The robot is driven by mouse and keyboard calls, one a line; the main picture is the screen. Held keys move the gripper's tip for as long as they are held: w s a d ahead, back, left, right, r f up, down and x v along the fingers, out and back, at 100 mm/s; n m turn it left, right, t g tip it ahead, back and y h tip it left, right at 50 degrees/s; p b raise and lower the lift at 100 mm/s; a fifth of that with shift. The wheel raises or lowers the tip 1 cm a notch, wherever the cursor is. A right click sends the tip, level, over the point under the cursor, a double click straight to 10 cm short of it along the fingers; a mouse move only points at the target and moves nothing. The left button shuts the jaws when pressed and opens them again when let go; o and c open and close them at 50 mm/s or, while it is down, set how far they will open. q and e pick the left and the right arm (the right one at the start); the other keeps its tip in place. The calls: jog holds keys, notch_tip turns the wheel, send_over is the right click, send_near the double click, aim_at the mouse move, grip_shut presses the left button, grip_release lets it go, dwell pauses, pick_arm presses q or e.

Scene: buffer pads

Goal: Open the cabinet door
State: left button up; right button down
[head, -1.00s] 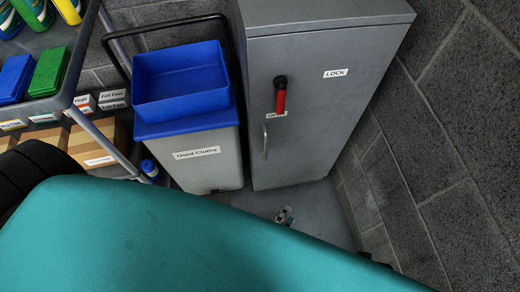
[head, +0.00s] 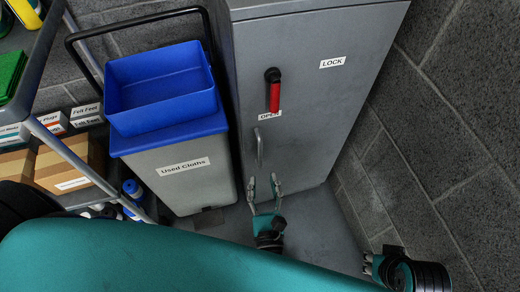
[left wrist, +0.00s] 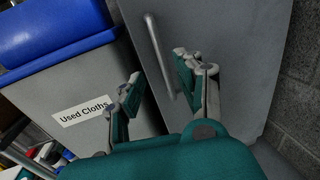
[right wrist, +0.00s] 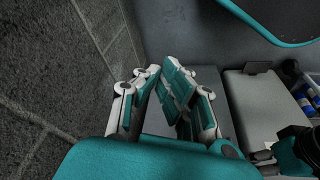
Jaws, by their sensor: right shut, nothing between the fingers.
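The grey cabinet (head: 310,110) stands with its door shut. A vertical metal handle (head: 258,148) is on the door's left side. The red lever (head: 274,96) above it points down at a partly covered OPEN label. My left gripper (head: 263,180) is open just below the handle, fingers pointing up towards it. In the left wrist view the handle (left wrist: 158,55) appears between the spread fingers, with no clear contact. My right gripper (head: 368,265) is low near the right wall. In the right wrist view its fingertips (right wrist: 160,72) are together and empty.
A "Used Cloths" bin (head: 185,175) with a blue tray (head: 160,90) on top stands close to the cabinet's left. A shelf unit (head: 75,160) with boxes is further left. A block wall (head: 440,140) bounds the right side.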

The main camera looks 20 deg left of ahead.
aim_at(260, 154)
pick_arm(q)
jog(key=x, duration=1)
jog(key=shift+w, duration=0.2)
grip_shut()
